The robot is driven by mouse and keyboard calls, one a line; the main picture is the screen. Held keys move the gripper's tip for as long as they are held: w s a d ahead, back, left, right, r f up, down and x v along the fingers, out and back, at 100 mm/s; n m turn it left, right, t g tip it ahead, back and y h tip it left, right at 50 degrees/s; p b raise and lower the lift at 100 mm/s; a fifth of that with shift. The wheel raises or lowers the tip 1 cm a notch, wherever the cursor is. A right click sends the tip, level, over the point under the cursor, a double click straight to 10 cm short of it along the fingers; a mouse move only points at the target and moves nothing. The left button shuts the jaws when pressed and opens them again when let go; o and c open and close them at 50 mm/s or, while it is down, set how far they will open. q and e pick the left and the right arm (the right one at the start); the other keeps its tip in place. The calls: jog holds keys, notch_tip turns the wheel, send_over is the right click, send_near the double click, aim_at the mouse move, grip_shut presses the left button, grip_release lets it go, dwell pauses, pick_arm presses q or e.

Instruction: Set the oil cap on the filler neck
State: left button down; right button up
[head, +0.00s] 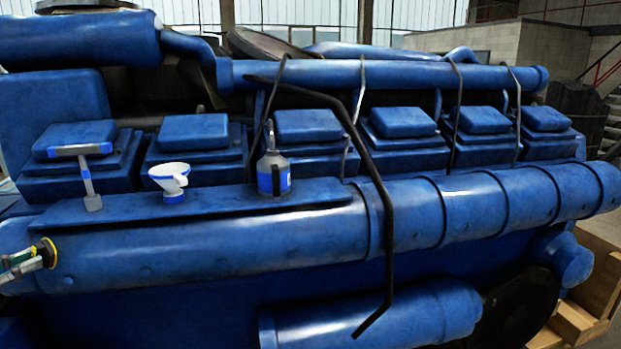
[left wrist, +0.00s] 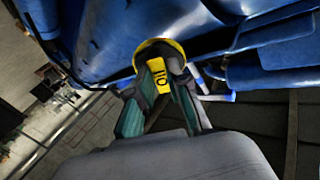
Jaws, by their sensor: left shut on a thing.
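The oil cap (head: 49,250) is yellow with a dark side, at the far left in front of the big blue pipe. My left gripper (head: 40,258) is shut on it. In the left wrist view the cap (left wrist: 160,50) shows a yellow rim and a yellow tab with dark lettering between the fingers of the left gripper (left wrist: 160,88). I cannot make out a bare filler neck for certain. A white funnel-shaped piece with a blue band (head: 172,181) stands on the blue ledge, to the right of and above the cap. My right gripper is out of view.
A T-shaped grey and blue tool (head: 86,172) stands on the ledge (head: 225,203), left of the funnel. A grey jug with a blue label (head: 273,172) stands to the right. A bent dark pipe (head: 378,190) crosses the engine front. Wooden blocks (head: 580,322) lie at lower right.

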pick_arm(q)
jog(key=a+f+n+t+y, duration=0.15)
jog(key=a+f, duration=0.25)
jog(key=f, duration=0.4)
jog(key=s+d+f+b, duration=0.2)
jog(key=s+d+f, duration=0.2)
jog(key=d+f, duration=0.7)
jog(key=s+d+f+b, duration=0.2)
jog(key=s+d+f, duration=0.1)
jog(key=d+f, duration=0.85)
jog(key=s+d+f+b, duration=0.1)
jog(key=s+d, duration=0.5)
jog(key=d, duration=0.5)
jog(key=s+d+r+n+y+b, duration=0.1)
jog(key=s+d+r+n+y, duration=0.3)
jog(key=s+d+r+y, duration=0.1)
jog(key=shift+s+d+r+y+b, duration=0.4)
jog(key=shift+s+r, duration=0.3)
jog(key=shift+r, duration=0.25)
